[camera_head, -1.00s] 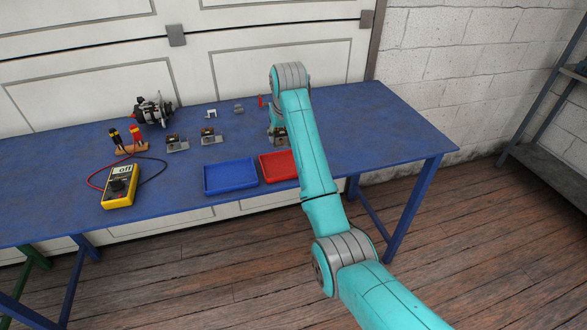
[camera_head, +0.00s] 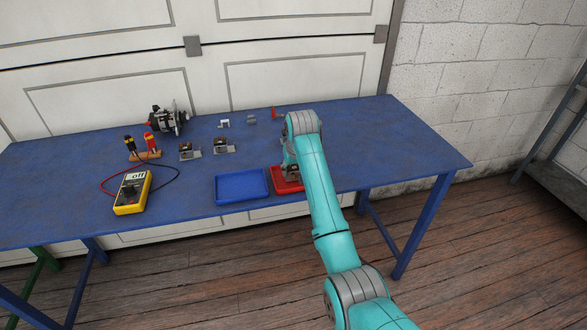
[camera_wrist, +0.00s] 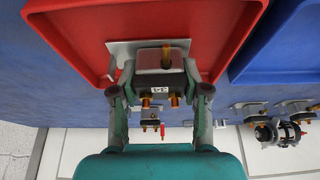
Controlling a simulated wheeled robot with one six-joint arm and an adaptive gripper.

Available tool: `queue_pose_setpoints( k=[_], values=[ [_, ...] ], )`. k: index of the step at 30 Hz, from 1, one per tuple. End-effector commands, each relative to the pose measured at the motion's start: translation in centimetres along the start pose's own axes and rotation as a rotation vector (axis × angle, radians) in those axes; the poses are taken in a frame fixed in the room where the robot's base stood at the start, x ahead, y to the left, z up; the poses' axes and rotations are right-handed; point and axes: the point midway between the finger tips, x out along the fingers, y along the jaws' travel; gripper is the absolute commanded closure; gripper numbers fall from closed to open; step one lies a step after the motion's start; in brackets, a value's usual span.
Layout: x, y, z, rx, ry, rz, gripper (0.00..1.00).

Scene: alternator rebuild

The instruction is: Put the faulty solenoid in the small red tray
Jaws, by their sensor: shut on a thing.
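My gripper (camera_wrist: 160,98) is shut on a solenoid (camera_wrist: 160,80), a dark block with brass terminals and a metal plate. In the head view the held solenoid (camera_head: 292,174) is partly hidden by my arm. The small red tray (camera_head: 277,188) stands right of the blue one, partly covered by my arm. In the wrist view the solenoid overlaps the edge of the red tray (camera_wrist: 90,45), with its plate over the tray floor. I cannot tell whether it touches the tray.
A blue tray (camera_head: 241,200) stands close to the red tray's left. Behind are two similar units (camera_head: 189,152), (camera_head: 223,147), small parts (camera_head: 252,119) and an alternator (camera_head: 168,119). A yellow multimeter (camera_head: 132,193) with leads lies left. The table's right end is clear.

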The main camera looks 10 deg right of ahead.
Motion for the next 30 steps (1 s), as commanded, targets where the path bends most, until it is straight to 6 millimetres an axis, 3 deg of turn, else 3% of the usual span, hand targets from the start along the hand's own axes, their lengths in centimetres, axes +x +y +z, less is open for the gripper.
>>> queue_pose_setpoints(
  k=[2, 3, 6, 19, 30],
  values=[
    [0.2, 0.0, 0.1, 0.0, 0.0, 0.0, 1.0],
    [0.2, 0.0, 0.1, 0.0, 0.0, 0.0, 0.49],
    [0.2, 0.0, 0.1, 0.0, -0.001, 0.0, 0.29],
    [-0.7, 0.0, -0.1, 0.0, 0.0, 0.0, 0.29],
    [-7.7, 0.0, -0.1, 0.0, 0.003, 0.0, 0.29]
  ],
)
